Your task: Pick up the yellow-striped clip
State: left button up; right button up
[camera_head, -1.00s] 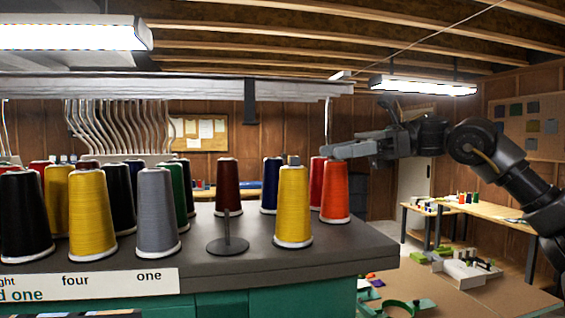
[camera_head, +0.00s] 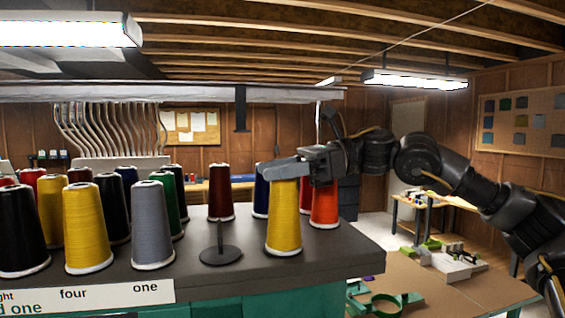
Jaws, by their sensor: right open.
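I cannot make out a yellow-striped clip in the head view. My right gripper (camera_head: 284,169) reaches in from the right, with its grey fingers pointing left at the top of a yellow thread cone (camera_head: 284,220). The fingers hide the top of that cone, and I cannot tell whether they touch it. The gripper is open, and nothing shows between its fingers. My left gripper is not in view.
A red-orange cone (camera_head: 324,206) stands just right of the yellow one, under my gripper. Several other cones, including a grey one (camera_head: 152,228), crowd the left of the dark shelf top (camera_head: 340,245). A bare spindle (camera_head: 220,253) stands left of the yellow cone.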

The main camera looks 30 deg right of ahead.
jog(key=shift+a+f, duration=0.1)
jog(key=shift+a, duration=0.3)
jog(key=shift+d, duration=0.15)
jog(key=shift+c, duration=1.5)
jog(key=c, duration=0.7)
jog(key=shift+c, duration=0.2)
